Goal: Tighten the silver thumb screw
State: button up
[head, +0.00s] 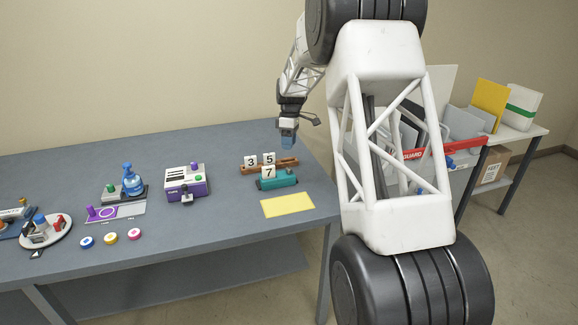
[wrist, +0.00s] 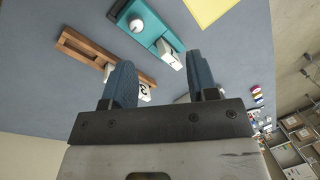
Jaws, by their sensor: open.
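My gripper (head: 288,143) hangs above the back right of the table, over the number-tile blocks. In the wrist view its two blue fingers (wrist: 160,70) are spread apart with nothing held between them. A teal block (wrist: 152,28) lies beyond the fingertips, with a round pale silver-white knob (wrist: 137,25) at one end and a white tile (wrist: 168,54) at the other. The teal block (head: 277,180) also shows in the head view, with its "7" tile (head: 268,172). I cannot tell for sure whether the pale knob is the silver thumb screw.
A wooden block (head: 284,166) with "3" and "5" tiles stands behind the teal block. A yellow sheet (head: 287,204) lies in front. Bare table (head: 230,235) lies at the front.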

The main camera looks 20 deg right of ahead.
aim_at(289, 168)
jog(key=shift+n, duration=0.5)
jog(key=w+f, duration=0.1)
jog(key=w+d+f, duration=0.1)
jog(key=w+f, duration=0.1)
jog(key=shift+w+d+f, duration=0.2)
jog(key=shift+w+f, duration=0.05)
jog(key=shift+f, duration=0.05)
jog(key=shift+f, duration=0.1)
jog(key=shift+x, duration=3.85)
jog(key=shift+s, duration=0.1)
jog(key=c, duration=0.9)
